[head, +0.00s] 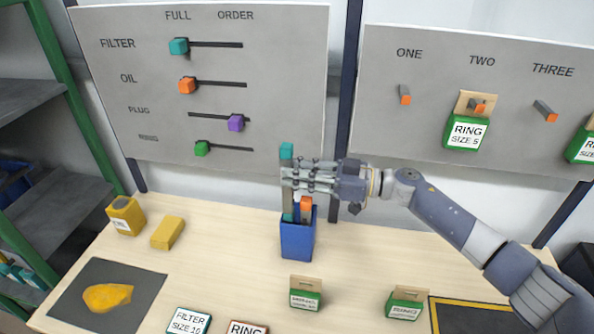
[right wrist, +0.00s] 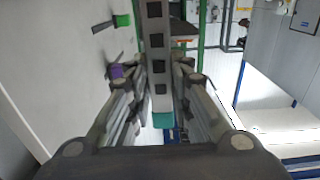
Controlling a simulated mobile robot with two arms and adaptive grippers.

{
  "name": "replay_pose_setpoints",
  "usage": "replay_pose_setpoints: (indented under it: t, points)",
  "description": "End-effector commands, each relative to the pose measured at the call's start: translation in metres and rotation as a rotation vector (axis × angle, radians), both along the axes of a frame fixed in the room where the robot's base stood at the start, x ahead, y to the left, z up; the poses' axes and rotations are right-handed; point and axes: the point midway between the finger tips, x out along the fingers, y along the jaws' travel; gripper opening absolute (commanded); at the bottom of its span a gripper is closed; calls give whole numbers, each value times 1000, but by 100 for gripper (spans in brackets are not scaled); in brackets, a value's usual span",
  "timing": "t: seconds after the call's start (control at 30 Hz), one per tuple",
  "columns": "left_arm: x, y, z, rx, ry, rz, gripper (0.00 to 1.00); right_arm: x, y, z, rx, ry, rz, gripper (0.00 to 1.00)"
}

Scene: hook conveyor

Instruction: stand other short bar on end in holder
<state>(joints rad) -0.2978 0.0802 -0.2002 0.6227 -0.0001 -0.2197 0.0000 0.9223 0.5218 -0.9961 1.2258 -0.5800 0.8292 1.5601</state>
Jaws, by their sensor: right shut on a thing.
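A blue holder (head: 297,242) stands on the table in the middle of the head view. My right gripper (head: 298,178) reaches in from the right and is shut on a grey bar with teal ends (head: 287,151). The bar is upright, its lower teal end at the holder's rim; I cannot tell how far inside it is. A bar with an orange end (head: 306,203) stands in the holder beside it. In the right wrist view the held bar (right wrist: 157,65), with square holes along it, lies between the fingers (right wrist: 160,85). My left gripper is not in view.
Behind stand a slider board (head: 215,120) and a hook board (head: 420,130) with tagged items. On the table lie a yellow box (head: 168,233), a yellow tagged block (head: 126,215), a dark mat (head: 140,290) and green labelled blocks (head: 305,298).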

Motion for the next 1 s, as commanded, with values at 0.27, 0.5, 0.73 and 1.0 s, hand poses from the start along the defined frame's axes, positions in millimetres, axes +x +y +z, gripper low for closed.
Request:
replay_pose_setpoints:
  t: [0.27,0.5,0.73,1.0]
  points:
    - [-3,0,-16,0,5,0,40,0,0,-24,1,1,0,0]
    - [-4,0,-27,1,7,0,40,0,0,-44,1,2,0,0]
    - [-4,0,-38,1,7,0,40,0,0,-62,1,1,1,0]
    - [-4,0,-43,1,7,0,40,0,0,-70,2,1,1,0]
